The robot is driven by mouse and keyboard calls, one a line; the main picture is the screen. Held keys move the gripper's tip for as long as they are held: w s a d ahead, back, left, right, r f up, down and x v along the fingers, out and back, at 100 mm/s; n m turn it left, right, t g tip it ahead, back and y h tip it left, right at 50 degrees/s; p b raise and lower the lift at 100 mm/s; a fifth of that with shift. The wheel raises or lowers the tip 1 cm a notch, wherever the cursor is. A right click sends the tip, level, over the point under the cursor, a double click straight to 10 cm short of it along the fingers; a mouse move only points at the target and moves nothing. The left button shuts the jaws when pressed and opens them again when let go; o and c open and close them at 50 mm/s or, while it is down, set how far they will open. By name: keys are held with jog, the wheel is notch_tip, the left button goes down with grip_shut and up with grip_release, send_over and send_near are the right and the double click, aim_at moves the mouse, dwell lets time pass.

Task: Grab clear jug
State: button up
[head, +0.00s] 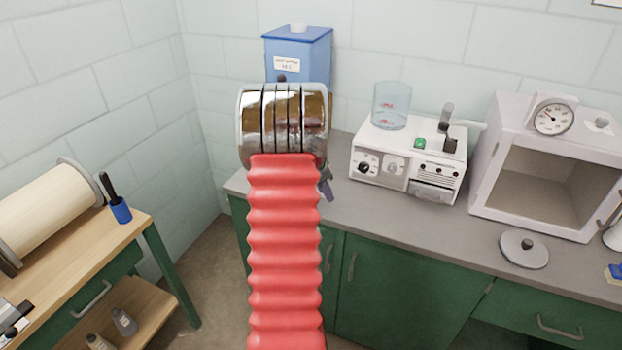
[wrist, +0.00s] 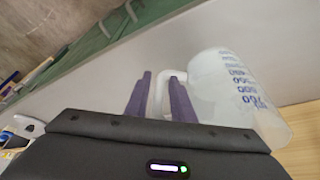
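The clear jug (wrist: 235,92) has blue markings and shows at the right of the wrist view, lying tilted in that picture. Its pale handle (wrist: 158,92) points toward my gripper. My gripper (wrist: 160,77) has two purple fingers standing apart, with the handle's bar between them; the right finger seems to pass in front of or into the handle loop. I cannot tell whether either finger touches it. In the head view my arm hides the jug, and only a bit of a purple finger (head: 327,186) shows.
A grey counter (head: 385,215) runs along the wall. On it stand a blue box (head: 313,48), a white device (head: 385,170) with a glass beaker (head: 391,108) on top, and a white oven (head: 485,165). A round lid (head: 523,252) lies in front. A wooden bench (head: 75,245) is at left.

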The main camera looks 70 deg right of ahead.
dwell(0.5)
grip_shut()
jog(key=shift+a+f, duration=0.15)
jog(key=shift+f, duration=0.05)
dwell(1.1)
